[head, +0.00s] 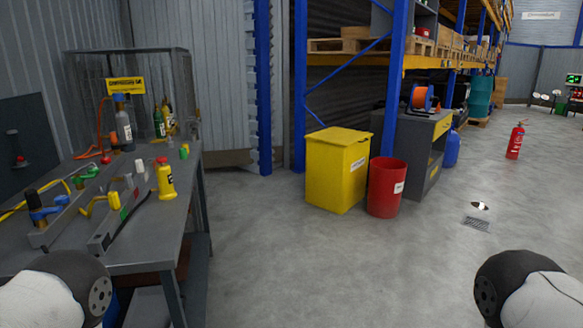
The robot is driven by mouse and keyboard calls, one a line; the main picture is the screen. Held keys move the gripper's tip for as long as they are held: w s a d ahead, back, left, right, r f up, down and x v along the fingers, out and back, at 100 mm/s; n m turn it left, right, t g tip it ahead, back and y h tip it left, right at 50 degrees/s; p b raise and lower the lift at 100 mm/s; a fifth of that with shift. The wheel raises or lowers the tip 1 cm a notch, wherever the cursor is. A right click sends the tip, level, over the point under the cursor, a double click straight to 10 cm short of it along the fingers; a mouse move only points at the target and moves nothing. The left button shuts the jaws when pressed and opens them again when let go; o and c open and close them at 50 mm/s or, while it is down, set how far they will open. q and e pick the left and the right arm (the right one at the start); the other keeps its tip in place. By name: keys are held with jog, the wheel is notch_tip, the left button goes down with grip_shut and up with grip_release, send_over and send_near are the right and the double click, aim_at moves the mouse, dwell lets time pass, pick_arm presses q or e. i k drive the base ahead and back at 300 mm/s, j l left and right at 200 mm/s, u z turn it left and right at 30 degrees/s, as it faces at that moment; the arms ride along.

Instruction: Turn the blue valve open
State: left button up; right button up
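A blue fitting (38,207) with a black upright part sits on a grey rail at the left of the workbench (150,225). It looks like a valve, but its open or shut position cannot be told. A yellow-handled fitting (112,201) stands on a second rail to its right. Another small blue part (118,98) tops a grey bottle at the back of the bench. Only rounded links of my two arms show at the bottom left and bottom right corners. Neither gripper is in view.
A yellow bottle (165,179) stands near the bench's right edge. A yellow bin (337,168) and a red bucket (386,187) stand on the floor ahead. A red extinguisher (515,141) stands far right. The floor between bench and bins is clear.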

aim_at(63, 199)
jog(key=u, duration=1.25)
jog(key=i+j+z, duration=0.1)
